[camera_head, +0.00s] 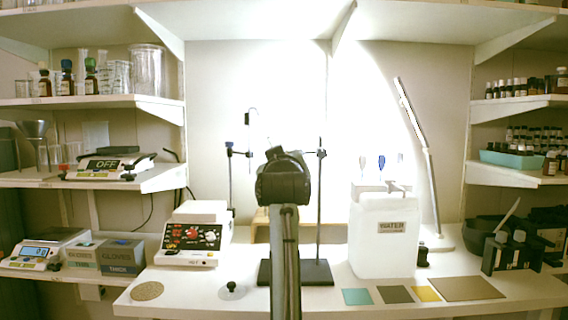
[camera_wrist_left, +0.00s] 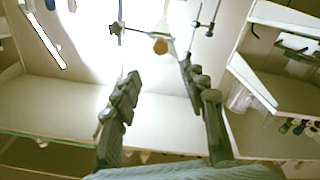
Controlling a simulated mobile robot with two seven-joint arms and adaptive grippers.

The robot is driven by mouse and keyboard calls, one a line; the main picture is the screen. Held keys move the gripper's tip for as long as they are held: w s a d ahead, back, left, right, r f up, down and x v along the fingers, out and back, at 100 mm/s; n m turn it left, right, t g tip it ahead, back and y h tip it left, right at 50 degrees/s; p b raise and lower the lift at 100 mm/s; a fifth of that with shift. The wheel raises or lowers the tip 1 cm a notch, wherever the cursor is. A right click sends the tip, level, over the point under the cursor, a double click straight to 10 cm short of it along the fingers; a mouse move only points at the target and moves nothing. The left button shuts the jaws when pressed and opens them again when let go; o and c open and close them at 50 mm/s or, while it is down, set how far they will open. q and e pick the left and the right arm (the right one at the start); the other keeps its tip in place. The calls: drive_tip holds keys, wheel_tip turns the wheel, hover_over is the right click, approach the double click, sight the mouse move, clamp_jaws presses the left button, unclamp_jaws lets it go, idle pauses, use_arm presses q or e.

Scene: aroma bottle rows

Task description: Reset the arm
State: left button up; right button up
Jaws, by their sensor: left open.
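My left gripper (camera_wrist_left: 160,72) shows in the left wrist view with its two dark fingers spread apart. Nothing is held between them. Beyond the fingertips, apart from them, is a small amber round object (camera_wrist_left: 160,46) near thin stand rods. In the head view one of my arms rises from the bottom middle to a black joint, in front of the lab stands. I cannot tell which arm it is, and no fingers show there. My right gripper is in neither view.
On the white bench (camera_head: 190,303) stand a hotplate-like device (camera_head: 190,239), a stand base (camera_head: 314,273) and a white water jug (camera_head: 385,240). Flat coloured squares, including a teal one (camera_head: 357,297), lie at the front. Shelves with bottles flank both sides.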

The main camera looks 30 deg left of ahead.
use_arm(q)
drive_tip(key=shift+s+d, duration=0.35)
drive_tip(key=shift+s, duration=0.3)
drive_tip(key=w+d+f+m+g+h, duration=0.2)
drive_tip(key=f+m, duration=0.2)
drive_tip(key=f, duration=1.2)
drive_tip(key=w+d+f+m+g+h, duration=0.1)
drive_tip(key=w+d+f+m+h, duration=0.15)
drive_tip(key=f, duration=1.35)
drive_tip(key=s+d+f+m+g+h, duration=0.15)
drive_tip(key=s+f, duration=0.35)
drive_tip(key=f, duration=0.7)
drive_tip(key=s+d+f+m+g, duration=0.1)
drive_tip(key=s+f+m+g, duration=0.3)
drive_tip(key=f, duration=0.7)
drive_tip(key=s+f+g+h, duration=0.1)
drive_tip(key=s+f+g, duration=0.1)
drive_tip(key=s+f, duration=1)
drive_tip(key=s+d+f+g+h, duration=0.1)
drive_tip(key=s+f+g, duration=0.1)
drive_tip(key=s+f, duration=1)
drive_tip(key=s, duration=0.7)
drive_tip(key=shift+f+m+g, duration=0.3)
drive_tip(key=shift+m+g, duration=0.05)
drive_tip(key=shift+m, duration=0.05)
